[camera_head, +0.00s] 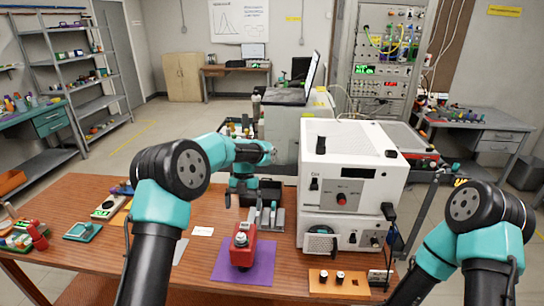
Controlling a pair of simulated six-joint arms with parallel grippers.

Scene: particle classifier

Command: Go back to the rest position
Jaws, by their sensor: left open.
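My left arm reaches over the table from the left. My left gripper (265,217) is open, with its two grey fingers apart and nothing seen between them. It is low over the middle of the table, left of the white instrument (353,160) and behind the red device (243,246). Whether the fingertips touch the table is unclear. My right arm is folded at the right, and its gripper is out of view.
The red device stands on a purple mat (262,268). Several small things, including a teal tray (82,231), lie at the left. The table's front left is mostly clear.

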